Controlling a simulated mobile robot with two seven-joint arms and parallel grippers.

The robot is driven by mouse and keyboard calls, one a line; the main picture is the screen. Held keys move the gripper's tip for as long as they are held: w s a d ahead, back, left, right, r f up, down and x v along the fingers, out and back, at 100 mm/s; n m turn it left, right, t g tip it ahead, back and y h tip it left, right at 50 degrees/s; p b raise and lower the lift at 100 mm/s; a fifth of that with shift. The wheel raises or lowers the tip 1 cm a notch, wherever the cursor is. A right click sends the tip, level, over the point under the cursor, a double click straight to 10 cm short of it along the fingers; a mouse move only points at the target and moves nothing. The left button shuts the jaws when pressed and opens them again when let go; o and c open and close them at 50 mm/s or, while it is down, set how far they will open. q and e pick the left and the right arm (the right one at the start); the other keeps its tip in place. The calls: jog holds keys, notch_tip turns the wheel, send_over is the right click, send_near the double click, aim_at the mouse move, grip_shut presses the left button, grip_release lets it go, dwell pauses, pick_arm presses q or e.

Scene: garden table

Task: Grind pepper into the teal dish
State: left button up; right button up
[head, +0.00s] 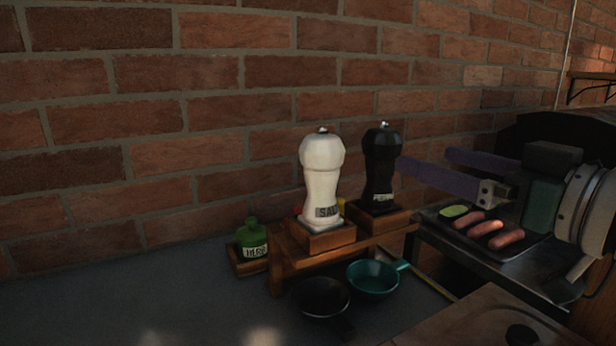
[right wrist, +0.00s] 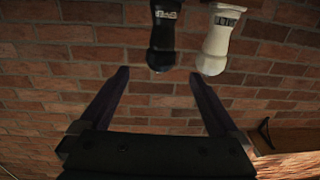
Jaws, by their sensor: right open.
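The black pepper mill (head: 381,165) stands upright on a wooden block of the rack, and it also shows upside down in the right wrist view (right wrist: 162,35). The teal dish (head: 372,279), with a short handle, sits on the grey table in front of the rack. My right gripper (head: 424,158) is open and empty, just right of the mill at its upper body. In the right wrist view the mill lies beyond the gap between the fingertips (right wrist: 158,74). I cannot tell whether a fingertip touches it. My left gripper is not in view.
A white salt mill (head: 322,175) stands left of the pepper mill on the wooden rack (head: 290,265). A black dish (head: 321,297) sits left of the teal one. A green herb jar (head: 252,238) is farther left. A grill with sausages (head: 507,239) is right. The table's left is clear.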

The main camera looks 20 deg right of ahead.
aim_at(390, 148)
jog(key=w, duration=0.3)
jog(key=w+a, duration=0.1)
jog(key=w, duration=0.2)
jog(key=w+a, duration=0.1)
jog(key=w, duration=0.2)
jog(key=shift+w, duration=0.35)
jog(key=c, duration=1.4)
jog(key=shift+r, duration=0.1)
jog(key=shift+a+p, duration=0.1)
jog(key=shift+p, duration=0.2)
jog(key=shift+r+m+h, duration=0.1)
jog(key=shift+m+h, duration=0.7)
jog(key=shift+h, duration=0.3)
jog(key=shift+m+h+b, duration=0.3)
jog(key=shift+m+h, duration=1)
jog(key=shift+h, duration=0.9)
